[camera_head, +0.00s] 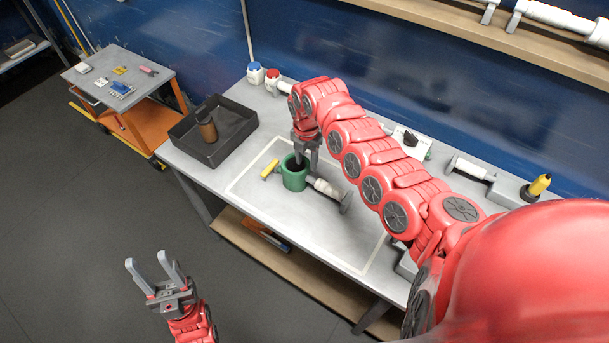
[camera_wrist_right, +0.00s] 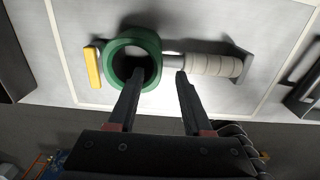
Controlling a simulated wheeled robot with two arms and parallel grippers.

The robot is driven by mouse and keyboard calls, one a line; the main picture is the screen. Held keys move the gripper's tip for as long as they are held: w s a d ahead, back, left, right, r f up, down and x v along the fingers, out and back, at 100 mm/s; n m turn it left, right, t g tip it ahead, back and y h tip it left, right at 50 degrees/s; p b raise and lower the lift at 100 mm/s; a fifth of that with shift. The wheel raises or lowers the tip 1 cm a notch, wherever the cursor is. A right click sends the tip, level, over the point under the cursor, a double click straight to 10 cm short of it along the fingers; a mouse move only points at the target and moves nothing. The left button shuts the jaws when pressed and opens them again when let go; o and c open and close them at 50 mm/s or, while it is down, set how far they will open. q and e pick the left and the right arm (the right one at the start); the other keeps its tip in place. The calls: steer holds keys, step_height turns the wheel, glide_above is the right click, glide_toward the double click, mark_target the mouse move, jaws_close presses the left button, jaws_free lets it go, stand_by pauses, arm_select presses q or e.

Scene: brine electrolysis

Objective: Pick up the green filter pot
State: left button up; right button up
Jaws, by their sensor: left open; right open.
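The green filter pot (camera_head: 293,181) stands upright on the grey workbench, inside a pale rectangular outline. It shows as a green ring with a dark opening in the right wrist view (camera_wrist_right: 111,62). My right gripper (camera_head: 305,152) points down at the pot, open. In the right wrist view my right gripper (camera_wrist_right: 159,74) has one finger over the pot's opening and the other outside its right wall; I cannot tell how deep the fingers reach. My left gripper (camera_head: 149,260) is open and empty, over the floor in front of the bench.
A yellow-handled piece (camera_head: 270,169) lies left of the pot, and a pale ribbed cylinder (camera_head: 326,188) lies right of it, both close. A black tray (camera_head: 222,151) holding a brown bottle (camera_head: 207,127) is further left. The bench's front right is clear.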

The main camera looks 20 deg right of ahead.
mark_target(306, 168)
steer(key=shift+a+f+p, duration=0.1)
steer(key=shift+f+p, duration=0.35)
steer(key=shift+f, duration=1.4)
jaws_close()
steer(key=shift+w, duration=0.1)
